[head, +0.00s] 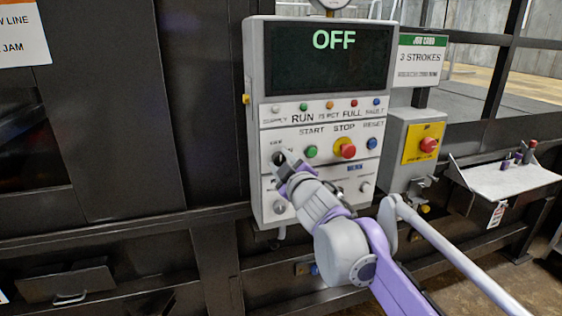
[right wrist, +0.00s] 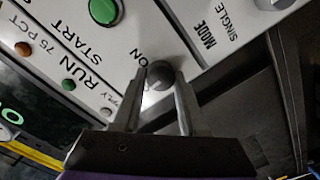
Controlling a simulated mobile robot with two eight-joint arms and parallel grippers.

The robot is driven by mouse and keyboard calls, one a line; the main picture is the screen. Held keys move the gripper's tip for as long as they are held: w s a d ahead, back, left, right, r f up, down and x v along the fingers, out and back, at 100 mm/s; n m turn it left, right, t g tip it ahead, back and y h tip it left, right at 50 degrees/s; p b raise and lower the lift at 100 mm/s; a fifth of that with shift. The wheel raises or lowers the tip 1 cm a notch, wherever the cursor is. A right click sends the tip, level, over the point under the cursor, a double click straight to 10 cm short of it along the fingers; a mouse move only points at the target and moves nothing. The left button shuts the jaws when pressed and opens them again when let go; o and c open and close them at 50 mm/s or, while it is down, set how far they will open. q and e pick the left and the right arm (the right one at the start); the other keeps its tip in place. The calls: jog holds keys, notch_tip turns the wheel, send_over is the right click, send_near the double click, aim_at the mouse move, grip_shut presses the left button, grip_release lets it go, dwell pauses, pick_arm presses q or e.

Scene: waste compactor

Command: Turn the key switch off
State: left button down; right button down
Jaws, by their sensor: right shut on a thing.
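The key switch (right wrist: 160,76) is a dark round knob on the control panel (head: 264,204), at the panel's left below the RUN row. In the right wrist view it sits between the fingers of my right gripper (right wrist: 157,98), which is shut on it. "ON" is printed beside the knob. In the head view my right gripper (head: 284,163) reaches the panel from below right and hides most of the switch. The display (head: 328,62) at the top of the panel reads "OFF" in green. My left gripper is not in view.
Beside the switch are a green START button (head: 311,152), a red STOP button (head: 347,150) on yellow and a blue RESET button (head: 372,143). A box with a red button (head: 428,145) hangs to the right. A small shelf (head: 507,178) holds pens.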

jog(key=shift+c, duration=2.2)
grip_release()
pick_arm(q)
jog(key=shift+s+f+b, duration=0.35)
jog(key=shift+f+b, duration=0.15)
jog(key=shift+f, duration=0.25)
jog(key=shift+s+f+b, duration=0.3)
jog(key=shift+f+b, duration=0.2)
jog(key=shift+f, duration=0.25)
pick_arm(e)
jog(key=v, duration=1.1)
